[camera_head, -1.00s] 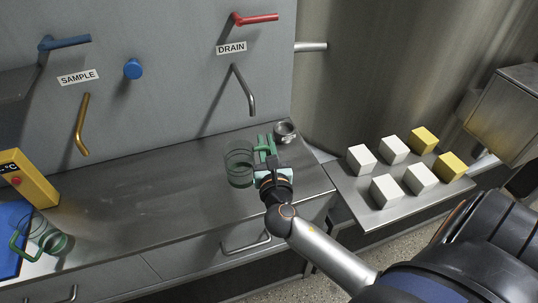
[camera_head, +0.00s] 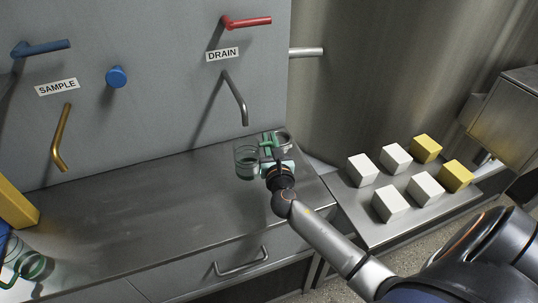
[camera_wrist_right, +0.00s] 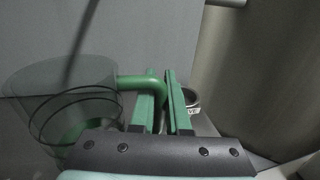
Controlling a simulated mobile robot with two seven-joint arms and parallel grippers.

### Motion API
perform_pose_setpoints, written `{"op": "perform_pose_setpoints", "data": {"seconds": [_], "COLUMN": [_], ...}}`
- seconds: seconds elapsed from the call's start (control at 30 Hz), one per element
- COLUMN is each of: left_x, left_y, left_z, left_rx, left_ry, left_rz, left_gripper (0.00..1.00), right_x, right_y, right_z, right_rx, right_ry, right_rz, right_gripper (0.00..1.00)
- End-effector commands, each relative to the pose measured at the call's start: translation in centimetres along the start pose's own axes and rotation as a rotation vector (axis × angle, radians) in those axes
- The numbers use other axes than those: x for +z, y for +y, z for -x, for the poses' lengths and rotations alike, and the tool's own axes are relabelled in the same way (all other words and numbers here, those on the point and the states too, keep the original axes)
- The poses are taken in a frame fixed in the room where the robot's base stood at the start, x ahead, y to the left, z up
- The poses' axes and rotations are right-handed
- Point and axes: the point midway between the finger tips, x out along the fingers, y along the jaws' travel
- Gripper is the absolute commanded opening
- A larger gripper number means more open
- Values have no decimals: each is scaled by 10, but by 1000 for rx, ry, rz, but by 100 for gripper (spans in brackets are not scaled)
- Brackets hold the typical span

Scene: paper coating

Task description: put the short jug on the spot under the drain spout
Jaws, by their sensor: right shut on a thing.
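The short jug (camera_head: 246,163) is a clear cup with a green handle and base. My right gripper (camera_head: 269,146) is shut on its green handle, on the jug's right side. The jug is upright, below the grey drain spout's (camera_head: 236,98) tip in the head view; I cannot tell if it touches the counter. In the right wrist view the jug (camera_wrist_right: 62,95) is at left, and its handle (camera_wrist_right: 140,82) runs between the fingers of the right gripper (camera_wrist_right: 162,85). My left gripper is not in view.
A small metal cup (camera_head: 285,141) stands just behind and right of the right gripper. Another clear jug (camera_head: 30,266) stands at the far left. White and yellow blocks sit on a metal tray (camera_head: 368,222) at right. The counter's middle (camera_head: 150,205) is clear.

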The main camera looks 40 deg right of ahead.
Motion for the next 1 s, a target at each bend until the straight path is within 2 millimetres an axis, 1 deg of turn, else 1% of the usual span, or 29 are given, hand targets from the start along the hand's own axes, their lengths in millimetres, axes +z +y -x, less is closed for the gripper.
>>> {"op": "perform_pose_setpoints", "data": {"seconds": [0.03,0.23,0.3,0.4,0.5,0.77,0.9,0.93,1.0], "left_x": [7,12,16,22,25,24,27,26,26], "left_y": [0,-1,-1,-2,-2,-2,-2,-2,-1], "left_z": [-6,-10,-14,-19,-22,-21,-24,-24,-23], "left_rx": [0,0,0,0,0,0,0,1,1], "left_ry": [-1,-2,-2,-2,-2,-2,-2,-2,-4], "left_rz": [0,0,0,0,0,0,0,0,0], "left_gripper": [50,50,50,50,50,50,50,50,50], "right_x": [-10,-22,-30,-47,-55,-55,-59,-60,-59], "right_y": [-1,-3,-4,-4,-4,-4,-4,-4,-4], "right_z": [-7,-18,-24,-22,-22,-22,-22,-22,-22], "right_rx": [-1,-1,-1,0,0,1,0,0,0], "right_ry": [-2,-3,-3,-1,-2,-3,-3,-1,-1], "right_rz": [0,-2,-1,-1,-2,-2,-2,-1,-1], "right_gripper": [0,0,0,0,0,0,0,15,23]}}
